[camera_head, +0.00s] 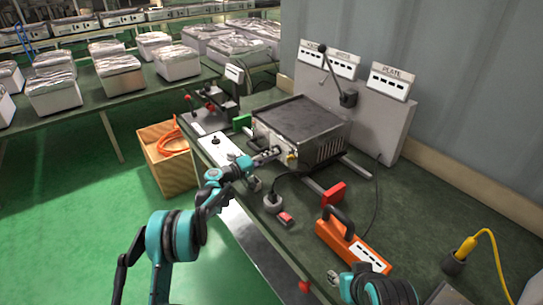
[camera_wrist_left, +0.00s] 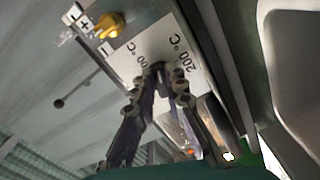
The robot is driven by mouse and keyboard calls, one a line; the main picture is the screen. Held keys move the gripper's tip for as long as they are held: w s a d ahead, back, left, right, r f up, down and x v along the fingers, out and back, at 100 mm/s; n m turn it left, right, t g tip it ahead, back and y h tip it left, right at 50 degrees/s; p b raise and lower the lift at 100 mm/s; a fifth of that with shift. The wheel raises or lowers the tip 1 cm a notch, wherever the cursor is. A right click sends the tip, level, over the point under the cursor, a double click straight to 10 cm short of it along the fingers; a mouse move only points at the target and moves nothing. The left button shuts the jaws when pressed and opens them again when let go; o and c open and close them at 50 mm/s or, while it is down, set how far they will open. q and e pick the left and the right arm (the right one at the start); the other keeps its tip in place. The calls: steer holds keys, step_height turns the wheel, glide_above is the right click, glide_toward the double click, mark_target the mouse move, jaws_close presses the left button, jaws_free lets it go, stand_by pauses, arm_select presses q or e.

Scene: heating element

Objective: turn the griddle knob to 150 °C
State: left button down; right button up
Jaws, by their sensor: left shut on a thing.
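The griddle (camera_head: 303,117) is a metal box with a dark flat top on the green workbench. My left gripper (camera_head: 275,153) is at its front left face. In the left wrist view, my left gripper (camera_wrist_left: 166,76) is shut on the dark griddle knob (camera_wrist_left: 157,67), which the fingertips mostly hide. A pale dial plate (camera_wrist_left: 137,58) around the knob carries a "200 °C" mark on the right and a partly covered °C mark on the left. The knob's pointer is hidden, so its setting cannot be read.
A yellow part (camera_wrist_left: 111,25) sits beside the dial plate. An orange handled device (camera_head: 350,246), a red block (camera_head: 334,192) and a yellow plug (camera_head: 464,250) are on the bench to the right. A labelled panel (camera_head: 375,115) stands behind. A wooden crate (camera_head: 165,170) is on the floor.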

stand_by(0.3)
arm_select(q)
steer(key=c, duration=1.6)
jaws_free()
steer(key=shift+o, duration=0.2)
steer(key=v, duration=1.2)
